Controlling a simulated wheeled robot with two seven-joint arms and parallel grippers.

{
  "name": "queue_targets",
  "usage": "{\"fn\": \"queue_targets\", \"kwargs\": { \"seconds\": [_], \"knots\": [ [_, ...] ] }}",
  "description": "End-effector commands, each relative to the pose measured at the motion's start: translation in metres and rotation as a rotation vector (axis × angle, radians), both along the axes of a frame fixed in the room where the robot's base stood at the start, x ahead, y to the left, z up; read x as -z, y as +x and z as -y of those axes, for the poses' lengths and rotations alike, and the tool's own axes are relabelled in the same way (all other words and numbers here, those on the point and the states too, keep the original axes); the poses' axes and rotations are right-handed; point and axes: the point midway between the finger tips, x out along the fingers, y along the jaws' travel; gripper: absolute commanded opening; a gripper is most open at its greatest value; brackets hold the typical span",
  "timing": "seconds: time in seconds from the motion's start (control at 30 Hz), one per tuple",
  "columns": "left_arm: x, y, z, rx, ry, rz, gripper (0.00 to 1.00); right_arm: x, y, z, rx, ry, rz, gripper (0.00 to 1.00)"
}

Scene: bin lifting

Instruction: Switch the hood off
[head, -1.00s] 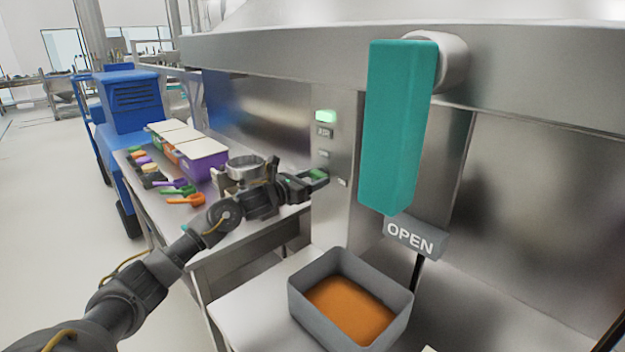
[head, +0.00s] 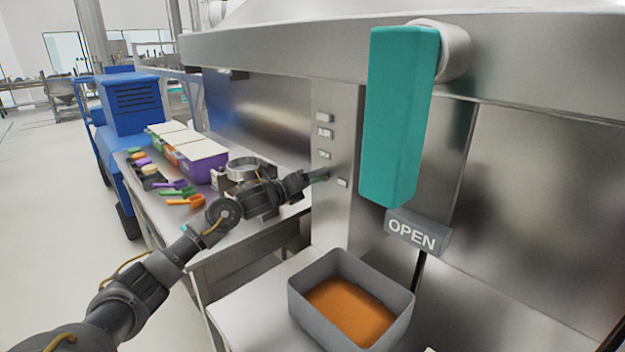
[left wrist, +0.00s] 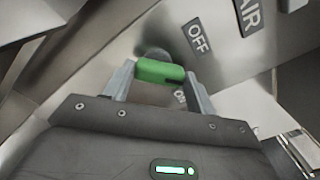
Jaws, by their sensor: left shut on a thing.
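The hood's switch has a green handle (left wrist: 160,71), which lies crosswise between the two fingers of my left gripper (left wrist: 162,82) in the left wrist view. The fingers are shut on it. An OFF label (left wrist: 197,37) is just above the handle in the left wrist view. An ON label (left wrist: 181,97) is partly hidden behind a finger. The indicator lamp (head: 325,117) on the post is grey and unlit. My right gripper is not in view.
A large teal handle (head: 396,120) hangs from the hood's front to the right, above an OPEN sign (head: 417,233). A grey bin (head: 308,318) with orange contents stands below. A side table (head: 215,235) with boxes and scoops is at the left.

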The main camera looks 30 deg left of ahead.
Motion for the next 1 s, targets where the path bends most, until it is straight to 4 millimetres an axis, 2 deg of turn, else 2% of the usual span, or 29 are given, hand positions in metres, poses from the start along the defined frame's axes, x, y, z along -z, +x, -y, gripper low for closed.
{"fn": "queue_targets", "kwargs": {
  "seconds": [0.6, 1.0],
  "knots": [
    [-0.001, 0.001, -0.003, -0.002, -0.531, -0.187, 0.34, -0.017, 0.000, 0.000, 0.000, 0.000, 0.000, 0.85],
    [0.001, 0.001, -0.004, -0.003, -0.738, -0.259, 0.34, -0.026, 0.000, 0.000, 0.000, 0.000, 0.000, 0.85]
  ]
}}
